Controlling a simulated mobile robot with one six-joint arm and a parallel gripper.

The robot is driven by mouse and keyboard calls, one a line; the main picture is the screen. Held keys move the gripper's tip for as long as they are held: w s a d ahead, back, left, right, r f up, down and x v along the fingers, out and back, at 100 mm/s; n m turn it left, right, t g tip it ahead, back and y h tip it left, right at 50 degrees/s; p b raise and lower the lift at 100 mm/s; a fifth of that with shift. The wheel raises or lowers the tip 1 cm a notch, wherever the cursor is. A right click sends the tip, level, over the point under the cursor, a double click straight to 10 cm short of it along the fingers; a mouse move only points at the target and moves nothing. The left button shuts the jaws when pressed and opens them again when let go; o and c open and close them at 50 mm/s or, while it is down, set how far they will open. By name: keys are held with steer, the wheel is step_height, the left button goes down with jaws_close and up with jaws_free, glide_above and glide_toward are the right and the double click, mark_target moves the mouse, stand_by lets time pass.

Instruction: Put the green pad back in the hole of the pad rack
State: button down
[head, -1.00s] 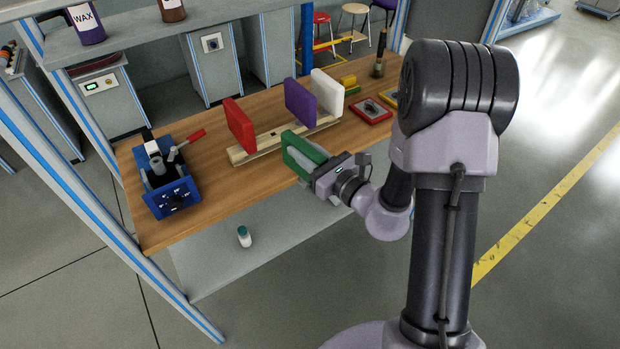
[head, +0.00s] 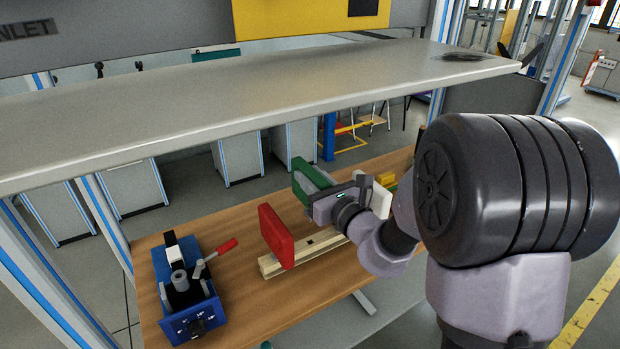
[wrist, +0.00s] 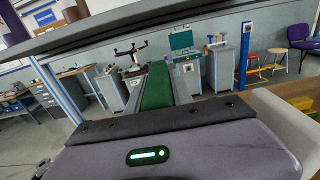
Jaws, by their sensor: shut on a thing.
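My gripper (head: 318,198) is shut on the green pad (head: 311,176), which it holds up above the pad rack and below the overhead shelf. The green pad (wrist: 157,88) also shows upright in the middle of the wrist view. The pale wooden pad rack (head: 269,267) lies on the workbench, with the red pad (head: 277,236) standing at its left end. A small dark spot, perhaps a hole, shows on the rack right of the red pad. My gripper and arm hide much of the rack's right part. A white pad (head: 381,199) shows partly behind my arm. The purple pad is hidden.
A grey shelf (head: 230,105) runs over the bench, close above the green pad. A blue device (head: 187,300) with a red-handled lever stands at the left of the wooden bench (head: 240,290). Bare bench lies between it and the rack.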

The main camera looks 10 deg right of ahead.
steer(key=shift+s, duration=0.1)
steer(key=shift+f+b, duration=0.3)
step_height(320, 180, down, 5)
steer(key=b, duration=0.4)
steer(key=shift+f, duration=0.1)
steer(key=shift+f+b, duration=1.95)
steer(key=shift+f, duration=0.15)
stand_by(0.7)
steer(key=c, duration=1)
jaws_free()
steer(key=shift+c, duration=0.2)
